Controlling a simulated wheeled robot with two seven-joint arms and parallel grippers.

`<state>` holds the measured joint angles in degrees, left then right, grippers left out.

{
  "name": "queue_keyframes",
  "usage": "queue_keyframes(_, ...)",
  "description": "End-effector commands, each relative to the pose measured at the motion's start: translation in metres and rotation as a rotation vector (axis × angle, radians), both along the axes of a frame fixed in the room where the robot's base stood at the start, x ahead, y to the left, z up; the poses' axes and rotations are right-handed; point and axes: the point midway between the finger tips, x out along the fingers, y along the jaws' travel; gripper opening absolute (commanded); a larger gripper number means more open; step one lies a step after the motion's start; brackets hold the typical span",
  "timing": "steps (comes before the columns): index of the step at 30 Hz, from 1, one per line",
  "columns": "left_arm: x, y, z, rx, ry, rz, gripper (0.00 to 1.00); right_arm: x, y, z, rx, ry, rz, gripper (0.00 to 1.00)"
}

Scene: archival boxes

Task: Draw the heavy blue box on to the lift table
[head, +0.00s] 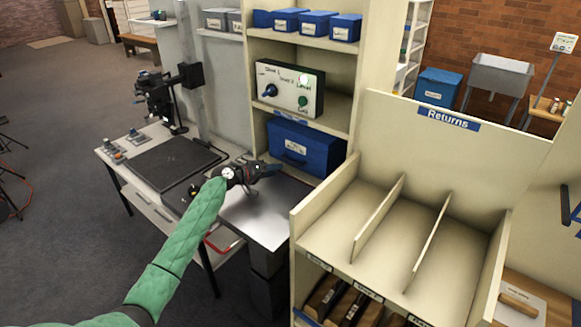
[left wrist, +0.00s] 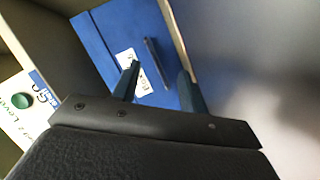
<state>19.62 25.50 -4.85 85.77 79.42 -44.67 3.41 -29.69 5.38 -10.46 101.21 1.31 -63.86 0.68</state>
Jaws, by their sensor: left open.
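The heavy blue box (head: 303,147) sits on the lower shelf of the beige rack, with a white label and a dark handle on its front. It also shows in the left wrist view (left wrist: 97,47), with its handle (left wrist: 157,62) beyond my fingers. The lift table (head: 262,212) is a bare metal top in front of that shelf. My left gripper (head: 274,170) is over the lift table, near the box's front. In the left wrist view my left gripper (left wrist: 160,88) is open, its fingers apart and nothing between them. My right gripper is not in view.
A control panel (head: 290,88) with knobs stands on the shelf above the box. Small blue boxes (head: 331,26) line the top shelf. The Returns unit (head: 400,225) with dividers stands close on the right. A copy stand desk (head: 165,163) is on the left.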

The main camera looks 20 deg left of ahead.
Motion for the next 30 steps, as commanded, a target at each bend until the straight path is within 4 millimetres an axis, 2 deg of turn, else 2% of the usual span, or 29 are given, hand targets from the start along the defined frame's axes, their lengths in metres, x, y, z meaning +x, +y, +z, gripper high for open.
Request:
queue_keyframes(2, 0.003, -0.013, 0.002, -0.026, -0.003, -0.005, 0.44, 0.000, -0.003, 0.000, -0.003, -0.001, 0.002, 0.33)
queue_keyframes(5, 0.004, -0.021, 0.003, -0.042, -0.006, -0.009, 0.44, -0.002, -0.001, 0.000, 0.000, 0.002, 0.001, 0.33)
queue_keyframes(13, 0.004, -0.022, 0.003, -0.044, -0.006, -0.010, 0.44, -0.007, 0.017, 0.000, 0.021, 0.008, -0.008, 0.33)
queue_keyframes(21, 0.011, -0.028, 0.002, -0.045, -0.005, -0.010, 0.44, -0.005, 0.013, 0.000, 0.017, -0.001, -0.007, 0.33)
queue_keyframes(24, 0.019, -0.034, 0.000, -0.046, -0.004, -0.009, 0.44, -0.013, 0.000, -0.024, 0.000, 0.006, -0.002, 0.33)
queue_keyframes(30, 0.040, -0.052, -0.005, -0.046, -0.004, -0.010, 0.44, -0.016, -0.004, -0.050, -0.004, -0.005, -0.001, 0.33)
